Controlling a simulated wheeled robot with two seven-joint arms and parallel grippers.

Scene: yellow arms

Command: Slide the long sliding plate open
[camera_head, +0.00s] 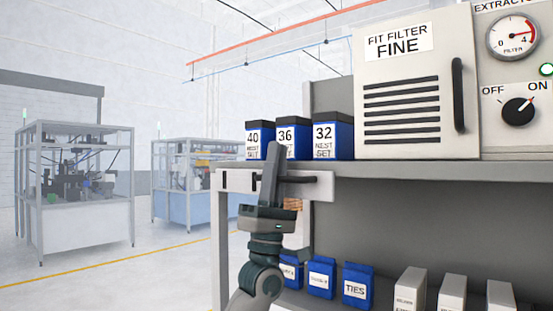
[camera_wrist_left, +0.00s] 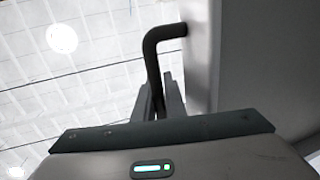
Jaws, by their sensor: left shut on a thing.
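The pale sliding plate (camera_head: 324,190) lies along the front of the upper shelf, under the blue boxes. A black bent handle (camera_head: 300,179) stands out from it. In the left wrist view the handle (camera_wrist_left: 152,50) bends out of the grey plate (camera_wrist_left: 198,60) and runs down between my fingers. My left gripper (camera_head: 274,150) is in front of the plate, and in the left wrist view its fingers (camera_wrist_left: 158,95) are shut on the handle. The gripper hides part of the plate. My right gripper is not in view.
Blue boxes marked 40 (camera_head: 259,140), 36 (camera_head: 290,135) and 32 (camera_head: 331,138) stand on the shelf just above the plate. A filter cabinet (camera_head: 400,120) stands to their right. Blue bins (camera_head: 357,285) and pale boxes (camera_head: 410,285) are on the lower shelf.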

